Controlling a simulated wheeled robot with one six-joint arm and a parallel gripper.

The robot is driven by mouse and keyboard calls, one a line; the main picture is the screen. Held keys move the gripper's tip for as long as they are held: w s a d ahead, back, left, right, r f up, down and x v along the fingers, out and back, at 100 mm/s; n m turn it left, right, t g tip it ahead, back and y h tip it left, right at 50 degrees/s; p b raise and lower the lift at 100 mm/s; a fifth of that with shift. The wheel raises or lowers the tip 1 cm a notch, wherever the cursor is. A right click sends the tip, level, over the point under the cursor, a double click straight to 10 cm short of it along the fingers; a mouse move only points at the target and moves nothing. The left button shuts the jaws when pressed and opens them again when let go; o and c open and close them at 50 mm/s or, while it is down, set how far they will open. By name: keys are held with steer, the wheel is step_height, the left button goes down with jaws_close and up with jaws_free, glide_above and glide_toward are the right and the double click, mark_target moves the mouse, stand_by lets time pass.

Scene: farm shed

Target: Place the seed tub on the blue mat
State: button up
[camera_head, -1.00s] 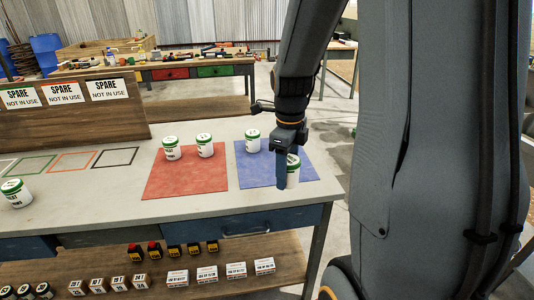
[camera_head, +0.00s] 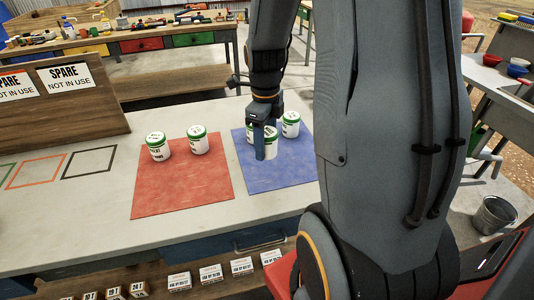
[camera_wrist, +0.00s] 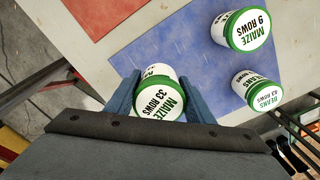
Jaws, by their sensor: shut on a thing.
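My gripper (camera_head: 264,138) is shut on a white seed tub with a green rim (camera_head: 270,148). In the wrist view its lid reads MAIZE 33 ROWS (camera_wrist: 158,100), between the two blue fingers. In the head view it is at the blue mat (camera_head: 280,175); I cannot tell whether its base touches the mat. Two more tubs stand behind it at the blue mat: one at right (camera_head: 290,123) and one partly hidden by my gripper (camera_head: 250,132). The wrist view shows a MAIZE 9 ROWS tub (camera_wrist: 242,30) and a BEANS 43 ROWS tub (camera_wrist: 257,92).
A red mat (camera_head: 182,185) with two tubs (camera_head: 158,147) (camera_head: 197,140) lies left of the blue mat. Painted squares (camera_head: 90,162) and a SPARE board (camera_head: 68,95) are further left. Small boxes (camera_head: 210,273) sit on the lower shelf. The blue mat's front part is bare.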

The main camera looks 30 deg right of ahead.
mark_target(266, 169)
steer(key=shift+f+p, duration=0.5)
steer(key=shift+f, duration=2.6)
steer(key=shift+f, duration=0.15)
steer(key=o, duration=1.2)
steer(key=shift+c, duration=0.2)
